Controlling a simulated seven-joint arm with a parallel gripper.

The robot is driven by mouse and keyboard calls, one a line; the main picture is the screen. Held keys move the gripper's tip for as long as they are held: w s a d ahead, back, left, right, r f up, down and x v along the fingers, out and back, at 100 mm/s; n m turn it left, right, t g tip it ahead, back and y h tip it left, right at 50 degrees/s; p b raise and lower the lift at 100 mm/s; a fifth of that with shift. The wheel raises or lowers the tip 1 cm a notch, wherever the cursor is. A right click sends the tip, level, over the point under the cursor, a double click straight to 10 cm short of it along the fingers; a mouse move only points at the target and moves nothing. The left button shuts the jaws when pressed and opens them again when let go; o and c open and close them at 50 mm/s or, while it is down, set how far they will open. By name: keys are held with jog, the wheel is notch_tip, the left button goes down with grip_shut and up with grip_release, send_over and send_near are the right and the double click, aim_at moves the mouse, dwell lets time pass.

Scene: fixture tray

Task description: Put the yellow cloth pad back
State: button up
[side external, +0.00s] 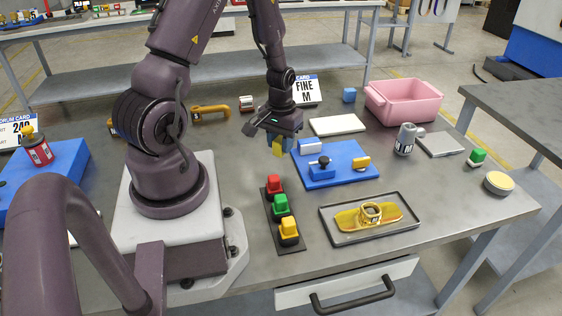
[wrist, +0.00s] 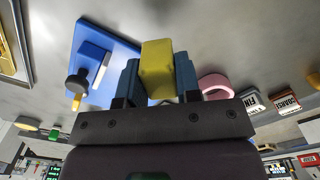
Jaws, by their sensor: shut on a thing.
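My gripper (side external: 277,143) is shut on a yellow block-shaped pad (wrist: 157,67), which sits between its two blue fingers in the wrist view. In the side view the pad (side external: 276,149) hangs above the table, left of the blue fixture board's far corner.
A black strip (side external: 272,235) with red, green and yellow buttons lies in front of my gripper. A white plate (side external: 338,125), pink bin (side external: 404,103), grey canister (side external: 405,139) and round yellow-topped tin (side external: 498,183) stand right. Bare table lies between the board and the grey tray.

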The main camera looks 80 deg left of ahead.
jog(key=shift+f, duration=2.55)
jog(key=o, duration=1)
jog(key=shift+f, duration=0.1)
jog(key=shift+c, duration=0.2)
notch_tip(320, 180, up, 12)
jog(key=shift+f, duration=0.1)
notch_tip(320, 180, up, 6)
jog(key=m, duration=0.2)
send_over(281, 169)
jog(key=w+d, duration=0.2)
jog(key=d, duration=0.1)
jog(key=s+d+r+m+t, duration=0.1)
jog(key=d+r+m+t, duration=0.3)
jog(key=d+r, duration=0.8)
jog(key=s+d+r+m+t, duration=0.1)
jog(key=s+d+r+m, duration=0.2)
jog(key=s+d+r, duration=0.1)
jog(key=shift+s+d+t, duration=0.3)
jog(key=shift+s+d, duration=0.4)
jog(key=shift+d, duration=0.25)
